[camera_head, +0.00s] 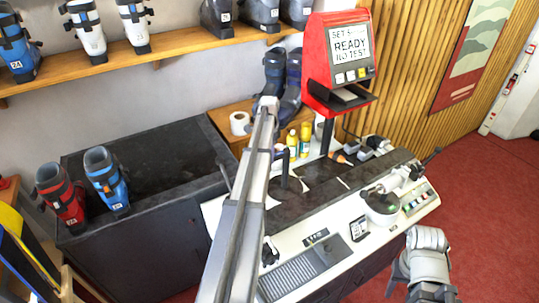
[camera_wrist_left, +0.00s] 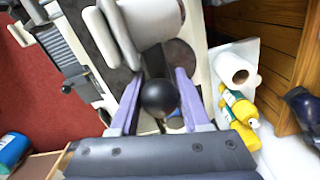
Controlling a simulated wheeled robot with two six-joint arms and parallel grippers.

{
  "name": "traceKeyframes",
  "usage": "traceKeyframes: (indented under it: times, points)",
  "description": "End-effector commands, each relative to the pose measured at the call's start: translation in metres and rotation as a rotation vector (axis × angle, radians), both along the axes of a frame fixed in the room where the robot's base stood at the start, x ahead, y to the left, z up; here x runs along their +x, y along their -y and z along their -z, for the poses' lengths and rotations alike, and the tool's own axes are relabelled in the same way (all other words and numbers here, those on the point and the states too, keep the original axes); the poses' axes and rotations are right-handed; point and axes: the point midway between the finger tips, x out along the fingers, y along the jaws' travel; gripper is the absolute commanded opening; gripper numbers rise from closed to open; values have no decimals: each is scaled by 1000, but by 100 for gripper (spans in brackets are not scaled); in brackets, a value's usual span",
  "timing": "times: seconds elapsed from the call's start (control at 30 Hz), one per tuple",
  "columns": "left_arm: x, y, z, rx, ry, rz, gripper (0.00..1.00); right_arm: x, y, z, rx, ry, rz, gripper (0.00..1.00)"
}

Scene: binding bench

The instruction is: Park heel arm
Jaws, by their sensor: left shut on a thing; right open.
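In the left wrist view, my left gripper (camera_wrist_left: 157,84) is shut with its two pale purple fingers on either side of a round black knob (camera_wrist_left: 160,98). I cannot tell for certain that this knob belongs to the heel arm. In the head view, my left arm crosses the middle of the bench and hides its gripper and the knob. My right gripper (camera_head: 418,288) is at the bottom right, open and empty, in front of the bench. The white test bench (camera_head: 290,262) has a dark bed (camera_head: 330,195) and a domed unit (camera_head: 381,204) at its right end.
A red display stand (camera_head: 335,60) rises behind the bench, reading READY. Yellow bottles (camera_head: 305,132) and a paper roll (camera_head: 239,123) stand behind it. Red (camera_head: 62,195) and blue (camera_head: 106,180) boots stand on the dark counter at left. Red floor is clear at right.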

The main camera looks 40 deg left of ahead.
Motion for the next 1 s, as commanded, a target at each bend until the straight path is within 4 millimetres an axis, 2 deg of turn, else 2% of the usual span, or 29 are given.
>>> traceKeyframes:
  times: [0.03,0.23,0.67,1.0]
  points:
    - [2,-3,0,5,3,1,50,0,0,0,0,0,0,50]
    - [1,-2,0,3,2,0,73,0,0,0,0,0,0,50]
    - [1,-1,-6,2,1,0,73,0,0,-6,0,0,0,50]
    - [1,-1,-43,2,1,0,73,0,0,-43,1,-1,2,50]
